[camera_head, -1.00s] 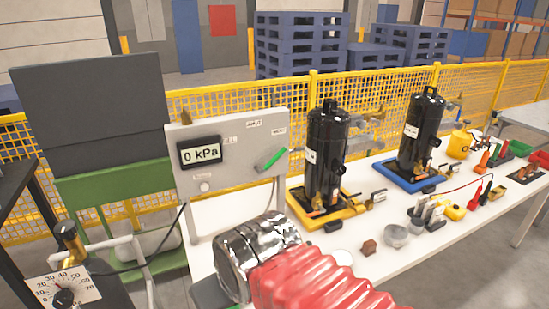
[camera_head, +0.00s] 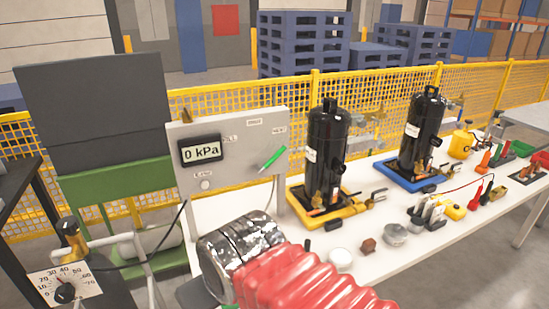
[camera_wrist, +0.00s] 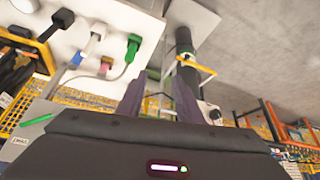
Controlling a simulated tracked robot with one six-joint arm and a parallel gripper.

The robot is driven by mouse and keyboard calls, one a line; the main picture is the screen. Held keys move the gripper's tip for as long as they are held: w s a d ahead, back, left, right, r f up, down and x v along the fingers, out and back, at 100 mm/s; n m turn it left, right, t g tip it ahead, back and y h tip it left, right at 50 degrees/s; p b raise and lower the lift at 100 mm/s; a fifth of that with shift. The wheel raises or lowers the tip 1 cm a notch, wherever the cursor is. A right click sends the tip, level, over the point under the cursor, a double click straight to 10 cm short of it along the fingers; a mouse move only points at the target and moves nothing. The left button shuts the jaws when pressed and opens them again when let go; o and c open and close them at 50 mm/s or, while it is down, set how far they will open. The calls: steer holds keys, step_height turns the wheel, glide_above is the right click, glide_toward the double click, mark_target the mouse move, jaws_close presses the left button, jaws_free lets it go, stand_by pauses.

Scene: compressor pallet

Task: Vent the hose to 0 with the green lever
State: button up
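The green lever (camera_head: 272,158) is on the right side of the grey panel (camera_head: 232,178), tilted up to the right, roughly toward the rightmost small label. The panel's display (camera_head: 201,150) reads "0 kPa". The hose is not clearly identifiable. In the head view my red-sleeved arm with its chrome part is below the panel, and my gripper is hidden. In the wrist view my gripper (camera_wrist: 160,100) has its two dark fingers apart with nothing between them. A green bar beside a white label at the wrist view's left edge looks like the lever, away from the fingers.
Two black tanks (camera_head: 326,150) (camera_head: 423,130) stand in yellow and blue trays on the white table (camera_head: 375,250). Small parts and tools lie along it. A dial gauge (camera_head: 65,285) is at lower left. A yellow mesh fence (camera_head: 385,115) runs behind.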

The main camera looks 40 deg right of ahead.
steer(key=w+f+m+g+y, duration=0.1)
steer(key=w+m+y, duration=0.4)
steer(key=w+m, duration=0.7)
steer(key=w+d+r+m+t+y, duration=0.1)
steer(key=w+d+m+t+y, duration=0.25)
steer(key=w+d+m, duration=0.6)
steer(key=m+t+h, duration=0.8)
steer(key=m+t, duration=0.2)
steer(key=m, duration=1.4)
glide_toward(276, 156)
steer(key=s, duration=0.3)
steer(key=shift+d+f, duration=0.25)
steer(key=shift+d, duration=0.05)
steer(key=w, duration=1.3)
steer(key=shift+w+a, duration=0.2)
steer(key=shift+w, duration=0.2)
